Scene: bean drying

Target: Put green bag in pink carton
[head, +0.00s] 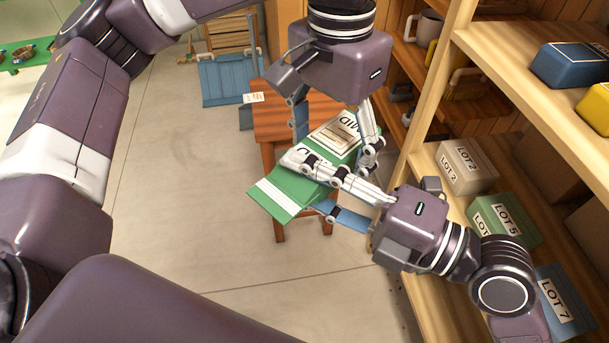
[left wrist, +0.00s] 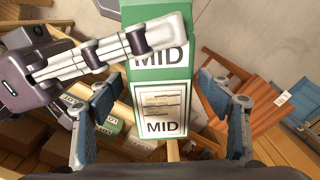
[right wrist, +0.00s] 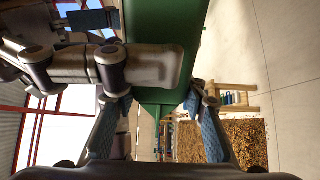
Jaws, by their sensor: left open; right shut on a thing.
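The green bag (head: 283,193), with white bands and a "MID" label, hangs tilted between both grippers in the head view. My left gripper (head: 335,140) reaches down from above, its open fingers on either side of the bag's labelled end. In the left wrist view the bag (left wrist: 160,92) lies between those fingers, with a right gripper finger across its front. My right gripper (head: 310,187) comes from the lower right and is shut on the bag. The right wrist view shows the bag's plain green side (right wrist: 160,30). No pink carton can be made out.
A wooden shelf (head: 500,95) on the right holds several lot boxes, among them a green one (head: 505,220) and a blue one (head: 567,55). A reddish wooden stool (head: 268,122) stands behind the bag. The floor (head: 165,180) on the left is clear.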

